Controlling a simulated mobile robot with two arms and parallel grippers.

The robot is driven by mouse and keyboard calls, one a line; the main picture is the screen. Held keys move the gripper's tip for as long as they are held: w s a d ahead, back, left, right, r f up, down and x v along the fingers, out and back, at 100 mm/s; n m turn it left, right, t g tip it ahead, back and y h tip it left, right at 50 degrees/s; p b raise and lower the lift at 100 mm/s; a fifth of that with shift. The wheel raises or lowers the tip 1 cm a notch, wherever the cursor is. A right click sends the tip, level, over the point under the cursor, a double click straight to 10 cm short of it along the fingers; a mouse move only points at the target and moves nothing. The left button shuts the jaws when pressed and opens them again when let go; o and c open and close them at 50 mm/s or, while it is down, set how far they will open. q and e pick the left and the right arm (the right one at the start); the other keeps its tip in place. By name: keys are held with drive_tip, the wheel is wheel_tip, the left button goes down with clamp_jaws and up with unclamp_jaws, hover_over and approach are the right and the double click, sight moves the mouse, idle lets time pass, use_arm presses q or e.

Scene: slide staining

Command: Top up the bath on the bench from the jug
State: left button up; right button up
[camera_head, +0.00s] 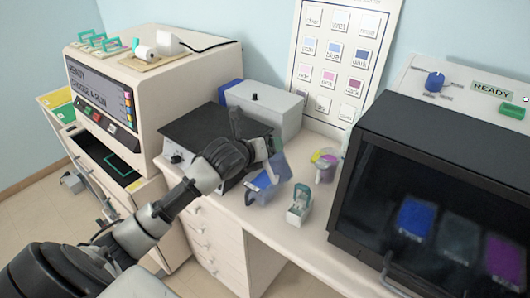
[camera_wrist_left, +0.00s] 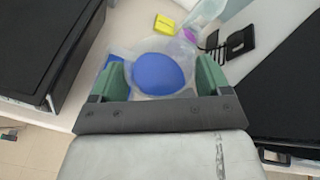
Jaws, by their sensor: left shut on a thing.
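My left gripper (camera_wrist_left: 155,75) is shut on a clear jug (camera_wrist_left: 180,48) with blue liquid in it, the green fingers on either side. In the head view the jug (camera_head: 278,165) hangs at the end of my left arm, over the bench in front of the black-topped unit, and looks tilted. Something blue shows below it (camera_head: 259,182); I cannot tell whether this is a bath or the jug's liquid. A clear vessel with yellow and purple by it (camera_head: 325,164) stands to the right. My right gripper is not in view.
A small pale holder with a green top (camera_head: 299,203) stands right of the jug. A dark-windowed cabinet (camera_head: 440,190) fills the right side. A black-topped unit (camera_head: 205,130) and a stainer (camera_head: 150,100) stand left. A grey box (camera_head: 265,105) is behind.

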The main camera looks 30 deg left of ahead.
use_arm(q)
drive_tip(key=shift+r, duration=0.1)
drive_tip(key=shift+a+n+h+p, duration=0.15)
drive_tip(key=shift+n+h+p, duration=0.15)
drive_tip(key=shift+p, duration=0.45)
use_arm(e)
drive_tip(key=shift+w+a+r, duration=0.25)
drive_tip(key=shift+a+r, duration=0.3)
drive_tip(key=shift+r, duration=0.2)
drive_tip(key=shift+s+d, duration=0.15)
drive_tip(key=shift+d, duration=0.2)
use_arm(q)
drive_tip(key=shift+a+n+h, duration=0.1)
drive_tip(key=shift+n+h, duration=0.2)
drive_tip(key=shift+n, duration=0.1)
drive_tip(key=shift+f, duration=0.2)
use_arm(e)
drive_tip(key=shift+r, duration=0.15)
use_arm(q)
drive_tip(key=shift+a, duration=0.1)
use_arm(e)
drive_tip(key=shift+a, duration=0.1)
